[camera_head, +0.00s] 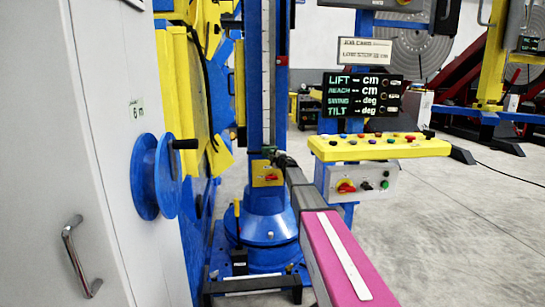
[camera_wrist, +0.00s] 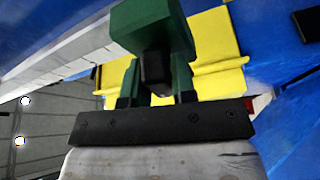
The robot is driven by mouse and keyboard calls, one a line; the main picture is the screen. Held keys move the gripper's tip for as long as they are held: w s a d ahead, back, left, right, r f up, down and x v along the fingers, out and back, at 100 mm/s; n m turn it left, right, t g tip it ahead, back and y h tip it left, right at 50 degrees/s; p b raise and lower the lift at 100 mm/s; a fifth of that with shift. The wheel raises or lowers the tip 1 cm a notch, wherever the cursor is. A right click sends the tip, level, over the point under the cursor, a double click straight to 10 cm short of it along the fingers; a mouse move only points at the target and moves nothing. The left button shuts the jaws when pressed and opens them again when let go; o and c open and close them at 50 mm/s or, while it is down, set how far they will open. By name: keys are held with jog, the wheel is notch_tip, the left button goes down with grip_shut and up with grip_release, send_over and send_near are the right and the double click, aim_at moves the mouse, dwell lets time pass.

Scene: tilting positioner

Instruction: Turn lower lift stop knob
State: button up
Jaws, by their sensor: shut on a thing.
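My gripper (camera_wrist: 157,80) is shut on a small black knob (camera_wrist: 155,66) in the wrist view, with a finger on each side. The knob sits at the front of a dark green block (camera_wrist: 148,26), which I take to be the lower lift stop. The block is in front of a yellow plate (camera_wrist: 215,50) and beside the white scale strip (camera_wrist: 70,60). In the head view my gripper (camera_head: 281,159) is at the column's lower part, by the green block (camera_head: 269,151). The knob is too small and covered to make out there.
A display (camera_head: 362,95) and a yellow button panel (camera_head: 380,147) stand to the right. A blue handwheel (camera_head: 147,177) juts from the grey cabinet (camera_head: 60,130) at left.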

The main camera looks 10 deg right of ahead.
jog(key=shift+n+g, duration=0.6)
jog(key=shift+n, duration=0.9)
jog(key=o, duration=0.9)
jog(key=shift+c, duration=0.2)
jog(key=shift+s, duration=0.1)
jog(key=v, duration=1)
jog(key=shift+s, duration=0.3)
